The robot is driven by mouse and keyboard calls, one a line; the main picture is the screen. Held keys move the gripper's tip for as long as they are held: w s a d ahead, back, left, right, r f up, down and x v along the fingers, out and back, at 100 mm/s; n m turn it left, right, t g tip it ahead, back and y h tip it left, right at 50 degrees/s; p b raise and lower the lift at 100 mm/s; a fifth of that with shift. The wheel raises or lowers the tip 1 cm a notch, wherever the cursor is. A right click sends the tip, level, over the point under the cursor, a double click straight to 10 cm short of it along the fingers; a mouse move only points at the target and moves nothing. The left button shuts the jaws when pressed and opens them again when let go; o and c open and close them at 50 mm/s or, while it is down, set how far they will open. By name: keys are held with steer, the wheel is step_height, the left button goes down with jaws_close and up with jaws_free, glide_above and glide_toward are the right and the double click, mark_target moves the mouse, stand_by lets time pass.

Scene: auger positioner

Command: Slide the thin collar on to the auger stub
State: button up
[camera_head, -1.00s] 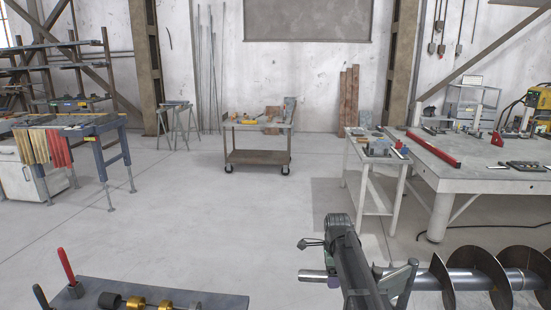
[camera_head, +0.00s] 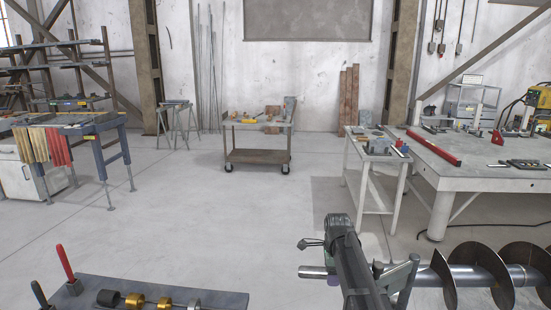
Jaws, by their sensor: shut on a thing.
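The auger's grey shaft (camera_head: 467,275) with dark spiral flights (camera_head: 510,258) lies at the lower right. A grey bar end, seemingly the auger stub (camera_head: 312,271), sticks out to the left of my arm. My gripper (camera_head: 334,280) is at this bar, low and mostly hidden behind my dark wrist and arm. A small purplish piece shows there against the bar. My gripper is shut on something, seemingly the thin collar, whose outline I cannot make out. Whether it is around the stub or only in front of its end is hidden.
A dark tray (camera_head: 222,299) at the lower left holds a black ring (camera_head: 108,298), brass rings (camera_head: 135,300) and a silver ring (camera_head: 194,304). Red and dark handles stand at its left. A cart, small table and workbench (camera_head: 450,172) stand farther back; the floor between is clear.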

steer(key=shift+d, duration=0.15)
steer(key=shift+d, duration=0.7)
